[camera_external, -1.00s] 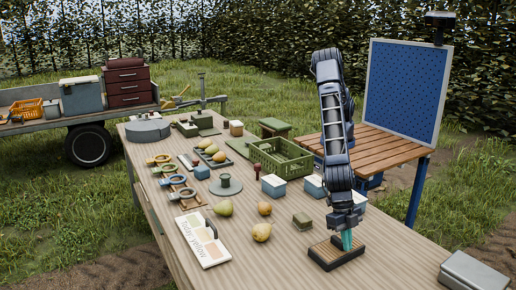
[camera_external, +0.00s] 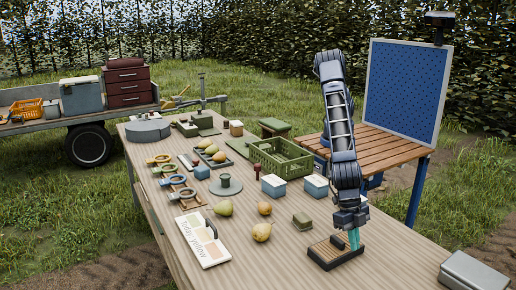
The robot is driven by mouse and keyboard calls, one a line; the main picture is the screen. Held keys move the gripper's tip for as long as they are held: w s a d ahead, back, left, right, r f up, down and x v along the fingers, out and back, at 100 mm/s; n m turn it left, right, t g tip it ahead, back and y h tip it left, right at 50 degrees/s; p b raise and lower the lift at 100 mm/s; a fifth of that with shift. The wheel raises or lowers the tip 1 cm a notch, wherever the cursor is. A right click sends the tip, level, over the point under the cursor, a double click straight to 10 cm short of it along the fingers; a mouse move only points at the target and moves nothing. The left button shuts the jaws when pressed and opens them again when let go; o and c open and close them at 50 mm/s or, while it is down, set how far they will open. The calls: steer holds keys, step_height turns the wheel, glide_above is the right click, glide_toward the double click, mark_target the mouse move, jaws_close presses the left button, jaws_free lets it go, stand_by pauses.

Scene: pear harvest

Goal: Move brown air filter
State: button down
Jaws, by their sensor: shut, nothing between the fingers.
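A flat, brown, dark-edged block (camera_external: 327,254), which looks like the brown air filter, lies near the front right of the wooden table. A small dark upright piece, like a handle, stands on its top. My gripper (camera_external: 354,242) points down over the block's right part with its teal fingers shut and empty. The fingertips are at or just above the block's top; I cannot tell whether they touch it. The fingers hide a little of the block's right side.
Blue boxes (camera_external: 273,186) and a green crate (camera_external: 281,158) stand farther back. A grey case (camera_external: 474,270) is at the lower right.

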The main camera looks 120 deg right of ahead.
steer(key=w+d+r+m+t, duration=0.1)
steer(key=d+r+m+t, duration=0.15)
steer(key=d+r, duration=1.95)
steer(key=s+d+r+m+h, duration=0.1)
steer(key=s+d+r+m, duration=0.2)
steer(key=d+r, duration=0.5)
steer(key=s+d+r+m+h, duration=0.1)
steer(key=s+d+r+m, duration=0.2)
steer(key=d, duration=0.8)
steer(key=s+d+r+m+t+h, duration=0.1)
steer(key=s+d+r+m, duration=0.15)
steer(key=s+d, duration=0.55)
steer(key=s+d+r+m+t, duration=0.1)
steer(key=s+d+r+m, duration=0.15)
steer(key=s+d, duration=0.6)
steer(key=s+d+f+m, duration=0.3)
steer(key=s+d+m, duration=0.1)
steer(key=s+d, duration=0.9)
steer(key=shift+s+f+h, duration=0.35)
steer(key=shift+s+h, duration=0.05)
steer(key=shift+s, duration=0.5)
steer(key=shift+m, duration=0.25)
